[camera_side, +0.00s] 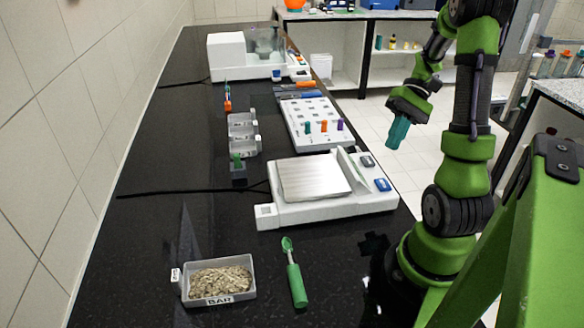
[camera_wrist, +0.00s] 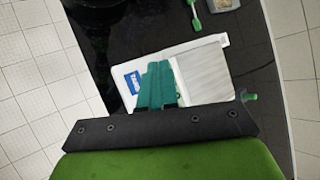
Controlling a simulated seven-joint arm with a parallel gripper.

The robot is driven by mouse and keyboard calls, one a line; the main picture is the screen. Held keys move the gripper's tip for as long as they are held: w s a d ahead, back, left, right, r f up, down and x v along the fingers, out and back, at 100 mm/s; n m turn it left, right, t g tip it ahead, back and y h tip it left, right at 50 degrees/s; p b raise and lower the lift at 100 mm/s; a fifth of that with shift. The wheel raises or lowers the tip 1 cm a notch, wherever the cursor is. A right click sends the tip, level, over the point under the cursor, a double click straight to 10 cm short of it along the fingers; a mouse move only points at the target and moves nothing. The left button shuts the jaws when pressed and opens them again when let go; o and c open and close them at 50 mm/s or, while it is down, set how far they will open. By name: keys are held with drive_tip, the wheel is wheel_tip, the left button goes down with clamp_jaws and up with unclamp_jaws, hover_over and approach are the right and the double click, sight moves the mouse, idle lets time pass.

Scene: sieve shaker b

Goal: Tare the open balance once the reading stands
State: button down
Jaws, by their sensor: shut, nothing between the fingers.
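The open balance (camera_side: 320,209) is a white, low unit on the black bench, with a bare square steel pan (camera_side: 312,178). My gripper (camera_side: 394,146), with teal fingers, is shut and empty, raised above and beyond the balance's right side. In the wrist view the fingers (camera_wrist: 158,66) hide part of the balance.
A tray labelled BAR (camera_side: 220,299) with grainy material and a green scoop (camera_side: 295,282) lie in front. A white rack (camera_side: 312,140) with coloured pegs, small trays (camera_side: 243,146) and an enclosed balance (camera_side: 228,60) stand behind. A black cable runs left.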

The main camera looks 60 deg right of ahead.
sight(385, 182)
drive_tip(key=shift+f, duration=4.4)
drive_tip(key=shift+f, duration=0.4)
drive_tip(key=shift+f, duration=0.45)
drive_tip(key=shift+r, duration=0.9)
drive_tip(key=shift+r, duration=2.5)
